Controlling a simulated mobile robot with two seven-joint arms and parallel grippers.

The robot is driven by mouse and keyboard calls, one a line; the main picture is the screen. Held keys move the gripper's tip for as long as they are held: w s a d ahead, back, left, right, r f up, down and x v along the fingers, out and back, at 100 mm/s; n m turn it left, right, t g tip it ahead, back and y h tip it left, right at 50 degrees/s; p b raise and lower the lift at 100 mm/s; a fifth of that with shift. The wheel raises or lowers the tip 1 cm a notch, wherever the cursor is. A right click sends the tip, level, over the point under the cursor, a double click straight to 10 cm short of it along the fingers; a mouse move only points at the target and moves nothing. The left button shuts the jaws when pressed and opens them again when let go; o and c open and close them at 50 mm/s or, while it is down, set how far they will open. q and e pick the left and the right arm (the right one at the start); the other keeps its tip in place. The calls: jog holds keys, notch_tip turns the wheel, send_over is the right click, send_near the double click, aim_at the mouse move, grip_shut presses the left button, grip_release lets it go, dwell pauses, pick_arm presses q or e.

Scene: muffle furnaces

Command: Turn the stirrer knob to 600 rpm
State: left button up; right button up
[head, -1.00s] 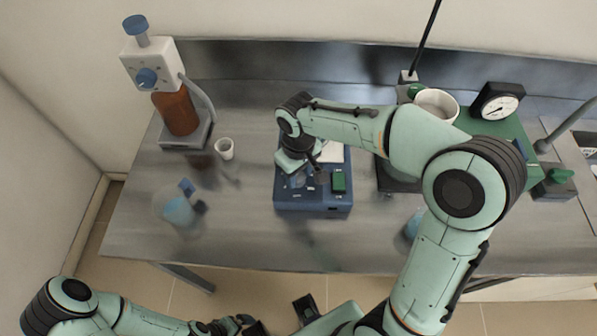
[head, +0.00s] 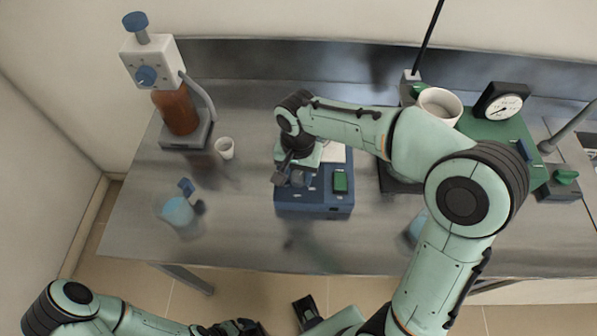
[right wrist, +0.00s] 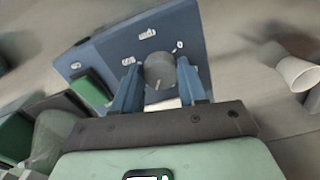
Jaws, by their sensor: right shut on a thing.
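The stirrer (head: 313,203) is a blue box with a pale top plate and a green switch (head: 340,182) on its front; it stands mid-bench. My right gripper (head: 291,179) reaches down to the front left of the stirrer. In the right wrist view its two blue fingers are shut on the grey round knob (right wrist: 159,70), one finger on each side. A light pointer line shows on the knob, toward the gripper's palm. White marks, including a 0, lie around it; the others are too small to read surely. My left gripper (head: 235,328) is low at the bottom edge, its jaws unclear.
A white-headed device (head: 155,62) with a brown bottle stands at the back left, beside a small white cup (head: 224,148). A blue round-bottomed flask (head: 178,211) is at the left front. A dial gauge (head: 502,101) and a white beaker (head: 440,103) are at the right. The bench's front middle is clear.

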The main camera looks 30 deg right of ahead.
aim_at(298, 177)
jog(key=shift+m, duration=2.2)
jog(key=o, duration=1.1)
jog(key=shift+c, duration=0.2)
notch_tip(298, 177, up, 13)
jog(key=p, duration=0.1)
jog(key=shift+r+p, duration=0.2)
jog(key=shift+p, duration=0.2)
